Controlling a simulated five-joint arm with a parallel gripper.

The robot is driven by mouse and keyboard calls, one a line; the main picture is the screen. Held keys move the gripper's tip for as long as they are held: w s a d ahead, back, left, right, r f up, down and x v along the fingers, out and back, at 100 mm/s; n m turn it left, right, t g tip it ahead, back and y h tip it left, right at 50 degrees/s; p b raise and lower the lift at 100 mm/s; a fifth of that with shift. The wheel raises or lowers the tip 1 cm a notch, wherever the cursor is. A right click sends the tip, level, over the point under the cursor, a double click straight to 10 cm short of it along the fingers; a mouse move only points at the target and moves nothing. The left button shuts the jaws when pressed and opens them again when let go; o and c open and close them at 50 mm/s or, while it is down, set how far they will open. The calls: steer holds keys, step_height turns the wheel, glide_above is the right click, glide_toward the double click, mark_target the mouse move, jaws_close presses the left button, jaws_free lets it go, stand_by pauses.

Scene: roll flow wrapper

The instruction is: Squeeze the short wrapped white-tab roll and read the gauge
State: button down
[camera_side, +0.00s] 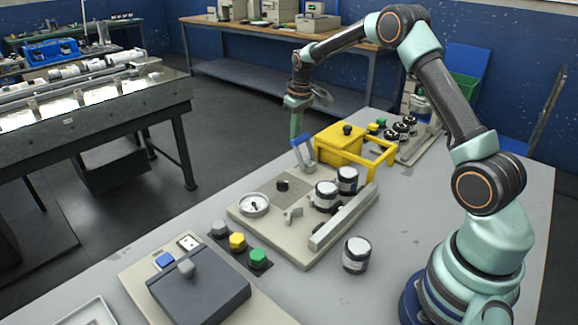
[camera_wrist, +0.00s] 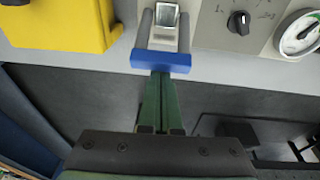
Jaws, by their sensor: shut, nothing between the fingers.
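My gripper (camera_side: 294,136) is shut and empty, its tip close to the blue-handled lever (camera_side: 302,141) at the far edge of the gauge plate. In the wrist view the green fingers (camera_wrist: 161,78) are together and end at the blue handle (camera_wrist: 160,61); I cannot tell whether they touch. The dial gauge (camera_side: 254,205) is on the plate; it also shows in the wrist view (camera_wrist: 302,34), its reading too small. Two dark rolls with white tops (camera_side: 326,195) (camera_side: 347,180) stand on the plate. A third roll (camera_side: 356,255) stands on the table. I cannot tell which has the white tab.
A yellow box (camera_side: 340,145) with a frame stands right of the lever. A black knob (camera_side: 282,185) and a grey rail (camera_side: 343,217) are on the plate. Grey, yellow and green buttons (camera_side: 237,241) sit in front. Several rolls (camera_side: 401,128) stand at the back. Table at right is clear.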

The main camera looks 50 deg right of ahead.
steer(key=shift+s+r, duration=0.3)
steer(key=shift+s, duration=0.35)
steer(key=s, duration=0.8)
steer(key=shift+f, duration=0.2)
steer(key=shift+s, duration=0.15)
steer(key=w+r, duration=0.3)
steer(key=w, duration=0.2)
steer(key=s+r, duration=0.4)
steer(key=s, duration=0.4)
steer(key=shift+r+t, duration=0.3)
